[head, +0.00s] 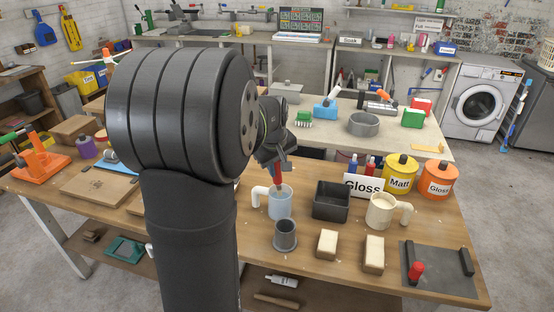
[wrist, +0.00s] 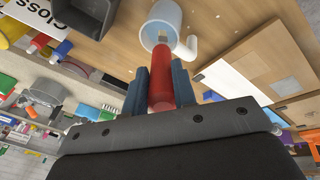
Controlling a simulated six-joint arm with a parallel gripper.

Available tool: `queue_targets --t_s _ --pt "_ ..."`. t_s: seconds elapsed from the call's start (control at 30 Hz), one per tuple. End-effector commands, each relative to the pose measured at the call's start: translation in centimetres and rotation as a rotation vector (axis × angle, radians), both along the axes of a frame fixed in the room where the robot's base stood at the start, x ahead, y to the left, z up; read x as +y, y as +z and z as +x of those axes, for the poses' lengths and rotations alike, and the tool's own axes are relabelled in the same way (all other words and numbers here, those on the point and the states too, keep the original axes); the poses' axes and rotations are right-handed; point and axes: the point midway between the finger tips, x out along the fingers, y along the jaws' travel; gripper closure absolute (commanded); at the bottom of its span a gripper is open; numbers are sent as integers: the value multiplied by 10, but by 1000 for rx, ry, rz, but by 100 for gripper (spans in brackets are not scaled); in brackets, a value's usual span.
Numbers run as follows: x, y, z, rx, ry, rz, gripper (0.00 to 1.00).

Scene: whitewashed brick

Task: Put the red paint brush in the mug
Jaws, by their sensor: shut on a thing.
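My gripper (head: 276,163) is shut on the red paint brush (wrist: 161,78), with a dark finger on either side of its red handle. In the head view the red brush (head: 278,178) points down over the light blue mug (head: 279,207). The mug stands upright on the wooden bench with its handle to the left. In the wrist view the brush's pale far end overlaps the mouth of the mug (wrist: 176,14). I cannot tell how far inside the rim it reaches.
A dark cup (head: 285,237) stands in front of the mug and a black box (head: 331,202) to its right. A cream mug (head: 382,212), two pale blocks, a Gloss sign (head: 366,186) and paint cans (head: 438,180) stand farther right. My arm hides part of the bench's left.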

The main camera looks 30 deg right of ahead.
Motion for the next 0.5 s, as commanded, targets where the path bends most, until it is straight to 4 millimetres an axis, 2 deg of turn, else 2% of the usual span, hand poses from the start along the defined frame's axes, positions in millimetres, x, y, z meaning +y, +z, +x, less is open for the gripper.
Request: queue_targets --t_s 0.3,0.5 --pt "-6 -27 6 1 0 1 98" --pt "-8 -37 8 1 0 0 98"
